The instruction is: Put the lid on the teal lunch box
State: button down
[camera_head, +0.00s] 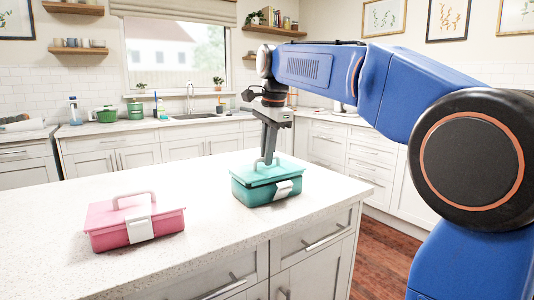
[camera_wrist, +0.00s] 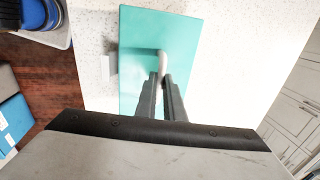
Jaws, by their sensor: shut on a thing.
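The teal lunch box (camera_head: 258,191) stands on the white island counter in the head view, with a white latch on its front. Its teal lid (camera_head: 285,173) lies over the top of the box and also shows in the wrist view (camera_wrist: 150,30). The lid has a handle (camera_wrist: 162,63) at its middle. My gripper (camera_head: 268,160) comes down from above and is shut on this handle. From these views I cannot tell whether the lid is fully seated. In the wrist view the lid hides the box.
A pink lunch box (camera_head: 110,224) with a white latch and raised handle stands left on the same counter (camera_head: 60,265). The counter between the two boxes is clear. The island's right edge is close to the teal box. A back counter with a sink (camera_head: 195,117) runs behind.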

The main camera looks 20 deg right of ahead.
aim_at(274, 172)
jog(key=shift+f, duration=0.95)
jog(key=c, duration=1.8)
grip_release()
jog(key=s+r, duration=0.3)
jog(key=r, duration=1.4)
jog(key=shift+d, duration=0.45)
jog(key=shift+s, duration=0.2)
jog(key=s+d+f+n+t, duration=0.1)
jog(key=s+f+n, duration=0.4)
jog(key=s+f, duration=0.5)
jog(key=s+d+f+n, duration=0.3)
jog(key=s+f, duration=0.6)
jog(key=f, duration=0.9)
jog(key=s+d+f+n+t, duration=0.1)
jog(key=s+d+f+n, duration=0.1)
jog(key=s+f+n, duration=0.4)
jog(key=s+f, duration=0.4)
jog(key=f, duration=0.5)
jog(key=shift+s+n+t+h, duration=0.3)
jog(key=shift+n, duration=0.1)
